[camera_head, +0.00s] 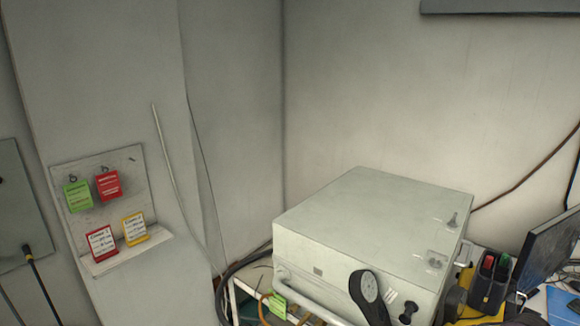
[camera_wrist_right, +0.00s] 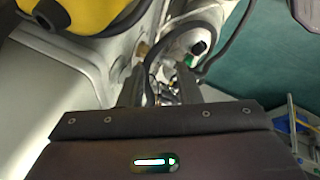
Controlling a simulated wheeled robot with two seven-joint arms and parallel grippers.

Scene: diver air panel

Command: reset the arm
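Neither of my arms shows in the head view, so my left gripper is not visible. In the right wrist view my right gripper (camera_wrist_right: 158,85) points away from the camera with its two dark fingers apart. Only background shows between the fingers, and I see nothing held. Beyond the fingers are a pale rounded body (camera_wrist_right: 110,50) with cables and a yellow round thing (camera_wrist_right: 85,14); I cannot tell exactly what they are.
Red, green and yellow tags (camera_head: 108,184) hang or stand at a wall board on the left.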

